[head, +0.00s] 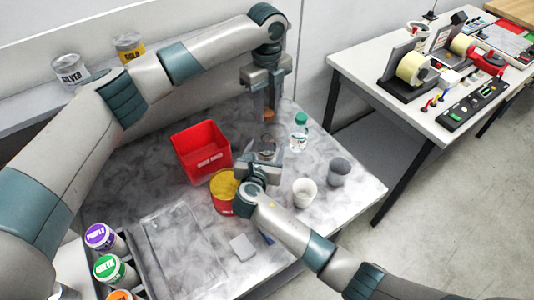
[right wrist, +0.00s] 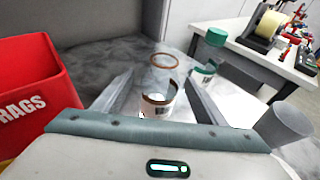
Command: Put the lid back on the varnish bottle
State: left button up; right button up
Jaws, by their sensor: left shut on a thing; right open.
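The varnish bottle (right wrist: 158,104), a clear jar with a brown rim and a pale label, stands upright on the table. In the head view the bottle (head: 267,145) is partly hidden by my right gripper. No lid shows on its rim. My right gripper (head: 265,157) is open, with its fingers on either side of the bottle; whether they touch it I cannot tell. My left gripper (head: 267,111) points down above and slightly behind the bottle. It is shut on a small brown lid (head: 269,116), held clear of the bottle.
A clear bottle with a green cap (head: 299,132) stands close right of the varnish bottle. A white cup (head: 305,192) and a grey cup (head: 340,171) stand nearer right. A red rags bin (head: 201,148) and a yellow-topped red can (head: 223,190) stand left.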

aim_at(267, 121)
jog(key=shift+x, duration=2.45)
jog(key=c, duration=1.6)
pick_arm(q)
jog(key=shift+f, duration=2.45)
jog(key=shift+f, duration=0.15)
jog(key=shift+f, duration=0.75)
jog(key=shift+f, duration=0.6)
pick_arm(e)
grip_shut()
